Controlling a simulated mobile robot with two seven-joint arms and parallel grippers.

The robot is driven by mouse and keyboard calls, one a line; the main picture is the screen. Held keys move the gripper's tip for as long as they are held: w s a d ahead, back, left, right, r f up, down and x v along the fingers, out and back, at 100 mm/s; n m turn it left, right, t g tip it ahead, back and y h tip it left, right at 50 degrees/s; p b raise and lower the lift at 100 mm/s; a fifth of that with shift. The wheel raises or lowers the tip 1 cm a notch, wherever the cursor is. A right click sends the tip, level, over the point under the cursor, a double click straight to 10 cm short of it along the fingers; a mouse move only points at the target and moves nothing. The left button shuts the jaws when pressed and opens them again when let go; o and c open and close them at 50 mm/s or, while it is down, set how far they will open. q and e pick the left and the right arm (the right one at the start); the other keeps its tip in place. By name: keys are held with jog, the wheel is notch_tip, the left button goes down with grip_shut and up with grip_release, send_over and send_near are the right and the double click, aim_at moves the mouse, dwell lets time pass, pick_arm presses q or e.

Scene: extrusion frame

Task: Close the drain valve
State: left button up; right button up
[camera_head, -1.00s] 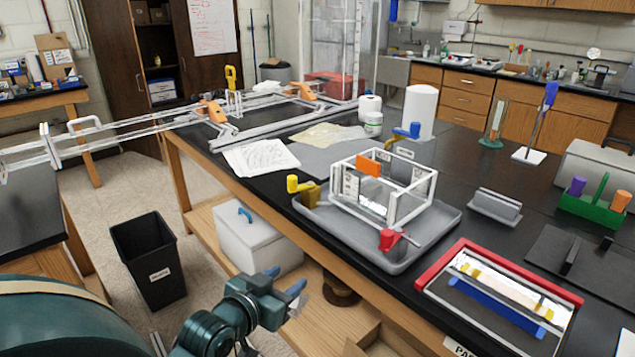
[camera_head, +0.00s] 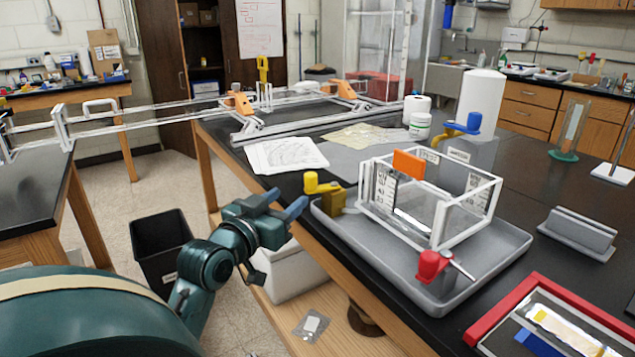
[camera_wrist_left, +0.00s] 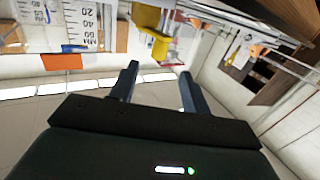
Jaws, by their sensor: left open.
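A clear tank with white edges (camera_head: 436,232) stands in a grey tray (camera_head: 375,250) on the black bench. A yellow valve (camera_head: 325,190) is at its left end, a red valve (camera_head: 433,264) at its front corner and a blue-handled valve (camera_head: 464,126) behind it. No readable label tells which is the drain valve. My left gripper (camera_head: 284,203) is open and empty, just left of the yellow valve and apart from it. In the left wrist view the yellow valve (camera_wrist_left: 148,20) shows beyond the open fingers (camera_wrist_left: 159,75). My right gripper is out of view.
Papers (camera_head: 286,154) lie behind the yellow valve. A red-rimmed tray (camera_head: 530,292) and a grey block (camera_head: 578,232) are at the right. A black bin (camera_head: 158,247) and a white cooler (camera_head: 290,270) stand below.

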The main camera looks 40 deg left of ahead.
aim_at(315, 177)
pick_arm(q)
jog(key=x, duration=1)
jog(key=shift+w+a, duration=0.1)
jog(key=shift+w, duration=0.3)
jog(key=shift+w+a, duration=0.1)
jog(key=shift+w, duration=0.45)
jog(key=shift+c, duration=0.6)
jog(key=c, duration=0.9)
